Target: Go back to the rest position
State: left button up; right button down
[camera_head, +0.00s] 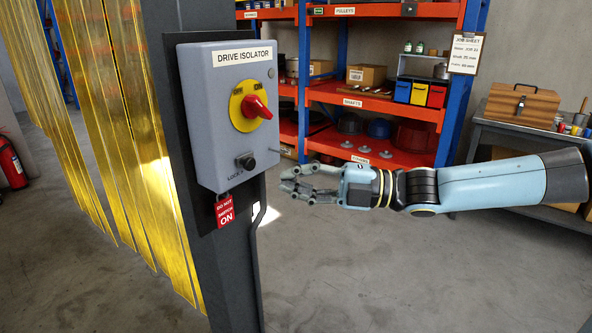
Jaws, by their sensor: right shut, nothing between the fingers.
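My right gripper (292,186) comes in from the right on a light blue arm. It is shut and empty, just right of the lower part of a grey drive isolator box (209,140). A gap seems to lie between the fingertips and the box. The box carries a red rotary handle (257,107) on a yellow disc, and the handle is tilted. A red tag (224,210) reading "DO NOT SWITCH ON" hangs below the box. My left gripper is not in the picture.
The box is on a dark post (232,270). Yellow strip curtains (110,120) hang at left, with a red fire extinguisher (11,163) beyond. Orange shelves (375,105) stand behind my gripper. A bench (520,135) with a wooden toolbox (522,105) is at right. The floor in front is clear.

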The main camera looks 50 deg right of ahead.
dwell(0.6)
jog(key=s+d+f+m+g+h+b, duration=0.15)
jog(key=f+m+h+b, duration=0.25)
jog(key=f, duration=0.9)
jog(key=s+d+f+m+h+b, duration=0.25)
jog(key=f+m, duration=0.25)
jog(key=f, duration=0.8)
jog(key=s+d+f+m+h+b, duration=0.15)
jog(key=f+m+h+b, duration=0.25)
jog(key=f, duration=0.9)
jog(key=s+a+f+m+g+h+b, duration=0.1)
jog(key=s+a+f+m+g+b, duration=0.2)
jog(key=s+f, duration=0.6)
jog(key=s+a+f+m+g+b, duration=0.1)
jog(key=s+a+f+m+g, duration=0.35)
jog(key=f, duration=0.85)
jog(key=s+a+f+m+g, duration=0.1)
jog(key=s+a+f+g, duration=0.1)
jog(key=s, duration=0.7)
jog(key=s+a+f+m+g, duration=0.1)
jog(key=s+a+f+g, duration=0.2)
jog(key=s, duration=0.6)
jog(key=shift+s+a+f+g, duration=0.2)
jog(key=shift+s+f+g, duration=0.1)
jog(key=shift+f, duration=0.65)
